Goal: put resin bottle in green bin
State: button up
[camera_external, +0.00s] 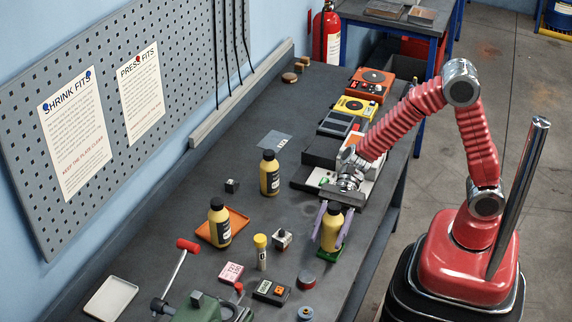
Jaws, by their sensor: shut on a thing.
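My gripper (328,241) points down with its two purple fingers on either side of a yellow bottle with a dark cap (331,228). It is shut on this bottle, which is upright. Under the bottle is a low green bin (322,253), mostly hidden by the bottle and fingers. I cannot tell whether the bottle touches the bin. Two similar yellow bottles with black caps and dark labels stand elsewhere: one on the bare bench (270,175), one on an orange tray (220,226). The labels are too small to read.
A green vise (205,308) is at the front. Box-like devices (355,107) line the bench's right edge. Bare bench lies around the far bottle.

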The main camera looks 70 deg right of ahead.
jog(key=shift+f, duration=0.55)
dwell(0.4)
jog(key=o, duration=1.6)
jog(key=shift+r, duration=0.1)
jog(key=shift+r, duration=0.45)
jog(key=v, duration=1.2)
jog(key=shift+d, duration=0.1)
jog(key=shift+s, duration=0.1)
